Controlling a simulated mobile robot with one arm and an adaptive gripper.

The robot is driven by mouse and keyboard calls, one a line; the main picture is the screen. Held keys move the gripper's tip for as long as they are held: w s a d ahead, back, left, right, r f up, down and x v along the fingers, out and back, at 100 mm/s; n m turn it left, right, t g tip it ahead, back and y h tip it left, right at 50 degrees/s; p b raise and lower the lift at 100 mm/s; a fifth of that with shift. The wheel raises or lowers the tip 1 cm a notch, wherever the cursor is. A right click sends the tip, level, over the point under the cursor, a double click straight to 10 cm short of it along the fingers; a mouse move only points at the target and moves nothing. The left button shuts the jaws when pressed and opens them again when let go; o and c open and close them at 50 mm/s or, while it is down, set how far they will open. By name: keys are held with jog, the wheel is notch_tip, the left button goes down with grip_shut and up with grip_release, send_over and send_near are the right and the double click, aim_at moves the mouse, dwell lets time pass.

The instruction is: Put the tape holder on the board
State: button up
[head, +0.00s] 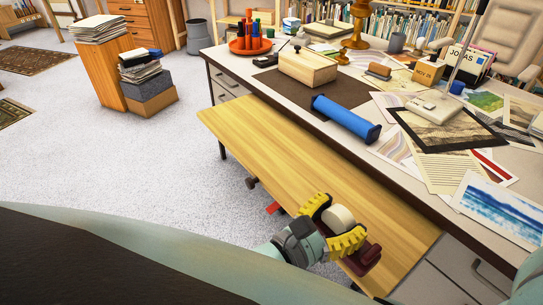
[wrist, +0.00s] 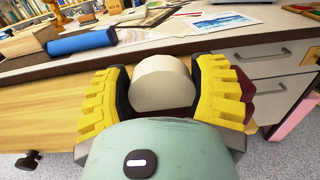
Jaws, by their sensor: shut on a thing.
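The tape holder has a pale cream roll (head: 340,217) and a dark red base (head: 364,262). My gripper (head: 333,226), with yellow ridged fingers, is shut on it. In the wrist view the roll (wrist: 162,84) sits between the fingers, and a bit of the dark red base (wrist: 243,84) shows behind the right finger. The long light wooden board (head: 270,150) runs along the front of the desk, lower than the desktop. The holder appears in front of the board's near end. I cannot tell whether it touches the board. The fingers hide much of the base.
The desk (head: 440,190) behind the board carries a blue cylinder (head: 346,118), a wooden box (head: 307,68), a dark mat (head: 330,88) and several prints. Drawers (head: 455,275) stand at the right. The board's middle and far end are clear.

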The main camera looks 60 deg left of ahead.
jog(key=w+a, duration=0.2)
jog(key=w, duration=0.1)
jog(key=w+a, duration=0.2)
jog(key=w, duration=0.1)
jog(key=w+a+f, duration=0.1)
jog(key=w+a, duration=0.1)
jog(key=w, duration=0.1)
jog(key=shift+a, duration=0.2)
jog(key=shift+f+b, duration=0.4)
jog(key=shift+f, duration=1.35)
jog(key=shift+f, duration=0.2)
jog(key=o, duration=1.3)
jog(key=shift+o, duration=0.2)
